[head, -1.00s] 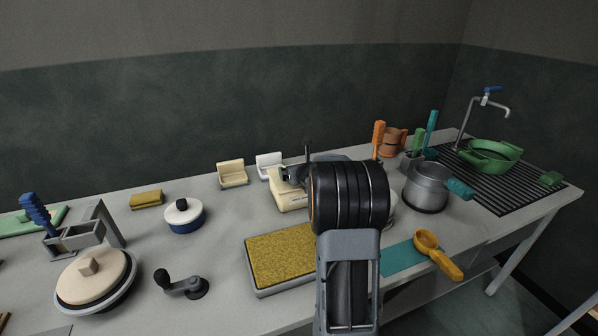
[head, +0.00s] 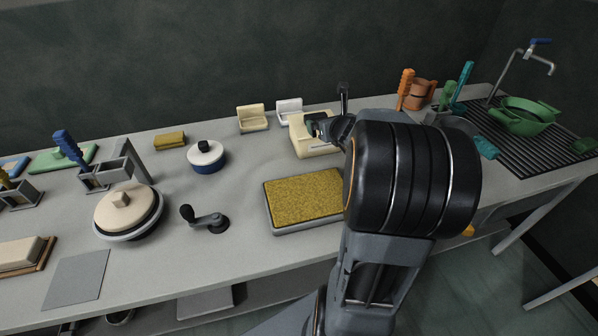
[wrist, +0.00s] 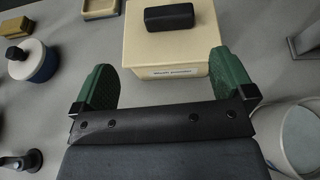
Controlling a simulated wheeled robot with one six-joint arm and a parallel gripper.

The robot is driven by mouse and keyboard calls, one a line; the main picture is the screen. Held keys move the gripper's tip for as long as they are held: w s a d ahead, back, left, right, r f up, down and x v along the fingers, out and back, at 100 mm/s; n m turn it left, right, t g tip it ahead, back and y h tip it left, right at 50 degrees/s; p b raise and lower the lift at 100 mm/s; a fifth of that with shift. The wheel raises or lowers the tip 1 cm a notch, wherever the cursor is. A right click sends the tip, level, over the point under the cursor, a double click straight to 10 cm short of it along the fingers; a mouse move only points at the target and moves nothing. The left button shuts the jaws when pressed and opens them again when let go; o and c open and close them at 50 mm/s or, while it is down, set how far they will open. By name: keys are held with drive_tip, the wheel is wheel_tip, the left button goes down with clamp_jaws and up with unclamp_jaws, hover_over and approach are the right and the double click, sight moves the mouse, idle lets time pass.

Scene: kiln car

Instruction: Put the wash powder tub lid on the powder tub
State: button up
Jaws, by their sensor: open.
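The powder tub (wrist: 150,73) is a cream box with a "Wash powder" label on its front, upright at the top middle of the wrist view. A flat cream lid (wrist: 150,45) with a black bar handle lies on top of it; I cannot tell whether it sits fully down. In the head view the tub (head: 312,148) stands behind the yellow sponge tray, partly hidden by my arm. My gripper (wrist: 163,68) is open, its green fingers wide apart near the tub's front, with nothing held between them. In the head view my gripper (head: 320,124) is over the tub and partly hidden.
A blue pot with white lid (head: 205,157) stands left, and two small cream and white holders (head: 252,119) stand behind. A tray with a yellow pad (head: 303,198) lies in front. A pale round container (wrist: 293,135) is close right of my gripper.

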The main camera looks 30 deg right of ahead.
drive_tip(key=s+a+f+n+g+y, duration=0.1)
drive_tip(key=s+a+n+g+y, duration=0.2)
drive_tip(key=a+n, duration=0.8)
drive_tip(key=s+a+f+n+g+y, duration=0.1)
drive_tip(key=s+a+n+g+y, duration=0.2)
drive_tip(key=a+n, duration=0.85)
drive_tip(key=s+a+f+n+g+h, duration=0.2)
drive_tip(key=s+f+n+g+h, duration=0.1)
drive_tip(key=s+n, duration=0.8)
drive_tip(key=shift+s+f+n+g, duration=0.25)
drive_tip(key=shift+n+g, duration=0.25)
drive_tip(key=shift+n, duration=1.75)
